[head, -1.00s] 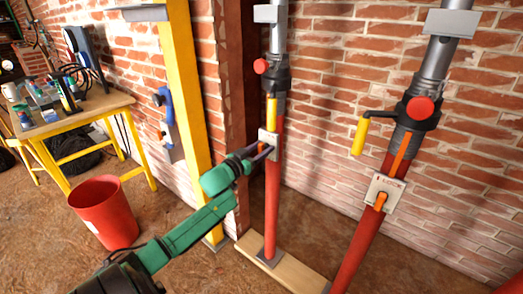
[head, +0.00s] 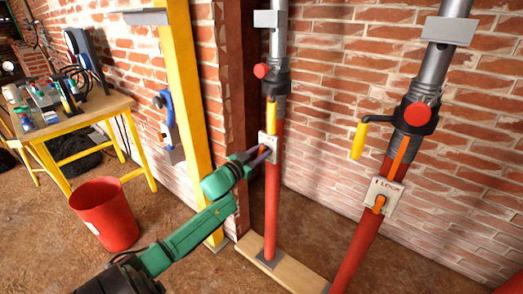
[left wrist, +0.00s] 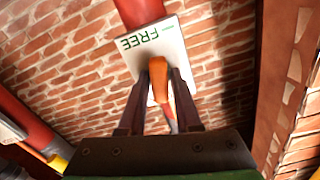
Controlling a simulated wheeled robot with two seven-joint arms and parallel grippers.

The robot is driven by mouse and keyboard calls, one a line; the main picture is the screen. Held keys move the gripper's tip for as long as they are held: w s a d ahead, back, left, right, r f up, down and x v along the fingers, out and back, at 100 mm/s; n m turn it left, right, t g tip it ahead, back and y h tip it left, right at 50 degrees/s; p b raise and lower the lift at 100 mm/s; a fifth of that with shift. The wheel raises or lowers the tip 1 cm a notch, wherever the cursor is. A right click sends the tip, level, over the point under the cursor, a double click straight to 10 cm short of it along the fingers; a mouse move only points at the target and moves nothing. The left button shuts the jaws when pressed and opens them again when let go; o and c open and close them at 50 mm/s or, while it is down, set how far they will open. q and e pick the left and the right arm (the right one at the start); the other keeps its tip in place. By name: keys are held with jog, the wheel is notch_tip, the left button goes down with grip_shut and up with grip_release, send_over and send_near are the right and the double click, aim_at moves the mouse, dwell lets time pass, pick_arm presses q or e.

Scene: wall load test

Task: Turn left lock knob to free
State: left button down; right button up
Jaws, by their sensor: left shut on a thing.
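The left lock knob is orange and sits on a pale plate (head: 270,141) on the left red prop (head: 272,205). In the left wrist view the orange knob (left wrist: 159,75) stands between my two dark fingers, in front of the plate (left wrist: 178,48), which reads FREE in green, upside down. My left gripper (head: 263,153) reaches it from the left and is shut on the knob. The fingers hide part of the knob. My right gripper is not in view.
The right prop (head: 358,240) leans and has its own plate (head: 384,195) with red lettering, an orange knob and a yellow crank (head: 358,140). A yellow post (head: 186,110), red bucket (head: 105,215) and tool table (head: 70,120) stand left. A wooden board (head: 285,270) lies under the props.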

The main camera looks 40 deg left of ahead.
pick_arm(q)
jog(key=m, duration=0.3)
jog(key=shift+m+p, duration=0.3)
jog(key=shift+m, duration=0.1)
jog(key=shift+d+f+m, duration=0.1)
jog(key=shift+f+m, duration=0.05)
jog(key=shift+m, duration=1.65)
jog(key=m, duration=0.2)
jog(key=shift+f+m+b, duration=0.15)
jog(key=shift+m+b, duration=0.15)
jog(key=shift+m, duration=0.9)
jog(key=shift+d+m+b, duration=0.1)
jog(key=shift+m+b, duration=0.6)
jog(key=shift+m, duration=1)
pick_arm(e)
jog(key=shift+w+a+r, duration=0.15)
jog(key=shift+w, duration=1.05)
